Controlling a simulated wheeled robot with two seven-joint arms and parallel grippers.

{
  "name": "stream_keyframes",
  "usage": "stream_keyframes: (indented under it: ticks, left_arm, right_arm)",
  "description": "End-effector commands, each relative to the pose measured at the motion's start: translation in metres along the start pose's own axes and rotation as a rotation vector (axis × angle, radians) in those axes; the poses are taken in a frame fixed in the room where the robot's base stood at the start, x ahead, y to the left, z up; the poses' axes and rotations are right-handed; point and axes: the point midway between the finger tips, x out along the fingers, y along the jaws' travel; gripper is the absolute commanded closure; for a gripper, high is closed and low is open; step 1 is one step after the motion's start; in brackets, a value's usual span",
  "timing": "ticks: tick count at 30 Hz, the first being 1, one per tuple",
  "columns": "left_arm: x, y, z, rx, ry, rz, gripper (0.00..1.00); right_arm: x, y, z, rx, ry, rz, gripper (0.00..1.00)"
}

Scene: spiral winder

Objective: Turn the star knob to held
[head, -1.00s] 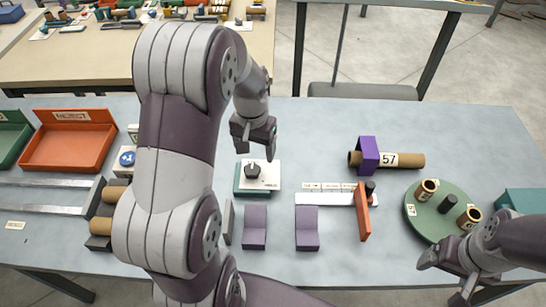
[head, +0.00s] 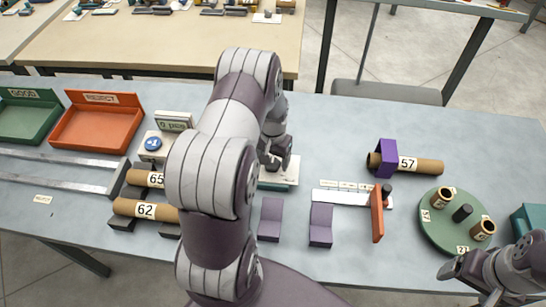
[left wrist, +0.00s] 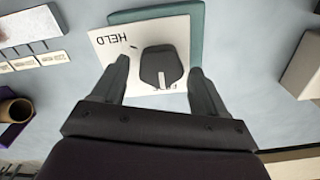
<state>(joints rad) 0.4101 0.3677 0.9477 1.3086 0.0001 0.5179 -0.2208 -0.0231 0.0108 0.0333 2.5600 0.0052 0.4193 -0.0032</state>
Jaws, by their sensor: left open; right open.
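The dark star knob (left wrist: 161,66) sits on a white plate (left wrist: 108,62) on a teal base (left wrist: 196,30). Its pale pointer mark faces the bottom of the left wrist view, at a partly covered label. The word HELD (left wrist: 115,39) is printed to the upper left of the knob. My left gripper (left wrist: 158,70) is open, with one finger on each side of the knob; contact cannot be told. In the head view my left arm hides the knob, and part of the plate (head: 284,172) shows. My right gripper (head: 452,277) is open and empty at the lower right.
Two purple blocks (head: 321,225) stand in front of the knob. An orange lever (head: 377,214) on a white strip (head: 340,197) is to the right, with a green turntable (head: 440,235) beyond. Cardboard tubes (head: 145,210) and red and green trays (head: 96,125) are left.

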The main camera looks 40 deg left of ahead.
Motion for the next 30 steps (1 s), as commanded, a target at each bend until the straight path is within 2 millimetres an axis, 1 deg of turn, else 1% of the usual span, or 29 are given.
stream_keyframes:
  ticks: [3,4,5,6,9,16,20,26,30]
  left_arm:
    - [-0.0001,0.0,-0.0001,0.0,0.0,0.0,0.27]
    - [-0.0002,0.0,-0.0001,0.0,0.0,0.0,0.3]
    - [-0.0002,0.0,-0.0001,0.0,0.0,0.0,0.4]
    - [-0.0003,0.0,-0.0001,0.0,0.0,0.0,0.53]
    - [-0.0004,0.0,-0.0001,0.0,0.0,0.0,0.84]
    - [-0.0007,0.0001,-0.0001,0.011,0.0,0.0,0.83]
    - [-0.0008,0.0003,-0.0001,0.047,0.0,0.0,0.83]
    - [-0.0014,0.0009,-0.0005,0.167,0.001,0.0,0.83]
    - [-0.0018,0.0015,-0.0005,0.289,0.001,0.0,0.83]
  right_arm:
    - [0.0001,0.0,0.0,0.0,0.0,0.0,0.18]
    - [0.0001,0.0,0.0,0.0,0.0,0.0,0.18]
    - [0.0001,0.0,0.0,0.0,0.0,0.0,0.18]
    - [0.0001,0.0,0.0,0.0,0.0,0.0,0.18]
    - [0.0001,0.0,0.0,0.0,0.0,0.0,0.18]
    - [-0.0001,0.0,0.0,0.0,0.0,0.0,0.18]
    - [-0.0008,0.0,-0.0001,0.0,0.0,0.0,0.18]
    - [-0.0027,0.0,-0.0003,0.0,0.0,0.0,0.18]
    - [-0.0043,0.0,-0.0005,0.0,0.0,0.0,0.18]
